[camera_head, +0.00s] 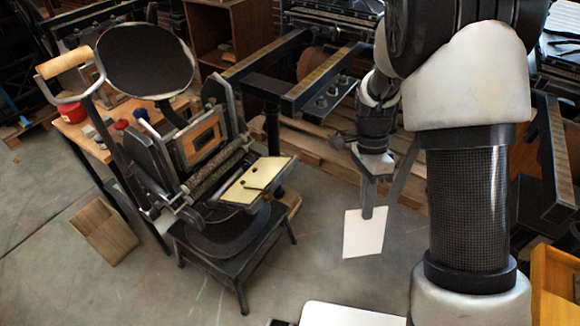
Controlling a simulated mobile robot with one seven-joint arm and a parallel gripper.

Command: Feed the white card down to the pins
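The white card (363,235) hangs from my gripper (368,211), which is shut on its upper edge. The card is nearly upright, with clear air around it, to the right of the hand press (205,150). The press has a round dark ink disc (145,60) and a tilted cream board (238,191) facing my side. Small dark pieces on the cream board look like the pins (262,188), though they are too small to make out well. The card is apart from the board, lower in the picture and to its right.
The press stands on a dark low stand (232,262) with splayed legs. A wooden-handled lever (62,66) rises at its left. A wooden box (105,232) sits on the floor at left. Dark metal rails (325,75) lie behind. Grey floor is open between the press and the card.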

